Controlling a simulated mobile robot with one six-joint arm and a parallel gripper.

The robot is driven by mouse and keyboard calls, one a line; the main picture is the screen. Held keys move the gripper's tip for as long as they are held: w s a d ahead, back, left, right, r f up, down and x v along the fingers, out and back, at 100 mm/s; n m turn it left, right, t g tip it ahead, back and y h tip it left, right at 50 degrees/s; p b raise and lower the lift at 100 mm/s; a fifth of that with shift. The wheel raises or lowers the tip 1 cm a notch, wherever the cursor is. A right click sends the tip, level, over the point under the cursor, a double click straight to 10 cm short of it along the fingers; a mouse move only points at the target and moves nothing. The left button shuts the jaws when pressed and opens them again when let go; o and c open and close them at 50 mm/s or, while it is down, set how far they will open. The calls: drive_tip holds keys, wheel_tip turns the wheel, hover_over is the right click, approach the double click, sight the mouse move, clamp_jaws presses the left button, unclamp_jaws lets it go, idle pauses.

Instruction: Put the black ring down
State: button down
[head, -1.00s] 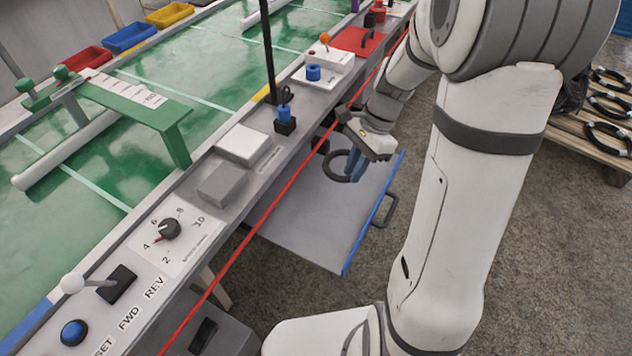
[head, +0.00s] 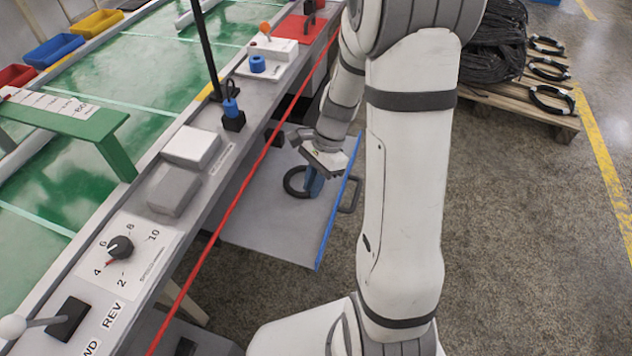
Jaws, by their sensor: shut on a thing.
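The black ring (head: 291,185) is at my gripper (head: 314,182), low over the open grey drawer (head: 255,222) with a blue front edge. My gripper's blue fingers are shut on the right side of the ring. The ring looks nearly flat against the drawer floor, but I cannot tell whether it touches it. My wrist hides part of the fingers.
A red cord (head: 240,195) runs along the bench edge beside the drawer. The drawer's blue front edge (head: 338,210) has a dark handle (head: 350,195). The drawer floor left and in front of the ring is clear. A pallet (head: 520,100) with black hose coils stands at the right.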

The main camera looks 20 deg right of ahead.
drive_tip(key=c, duration=1.4)
unclamp_jaws()
drive_tip(key=shift+o, duration=0.2)
drive_tip(key=p+v, duration=0.3)
drive_tip(key=v, duration=0.8)
drive_tip(key=s+a+r+n+t+h, duration=0.1)
drive_tip(key=s+a+r+n+h, duration=0.1)
drive_tip(key=s+n, duration=0.5)
drive_tip(key=s+a+r+n+t+h, duration=0.2)
drive_tip(key=s+r+n, duration=0.3)
drive_tip(key=s+n, duration=0.2)
drive_tip(key=shift+a+t, duration=0.25)
drive_tip(key=shift+t, duration=0.05)
drive_tip(key=shift+w, duration=0.1)
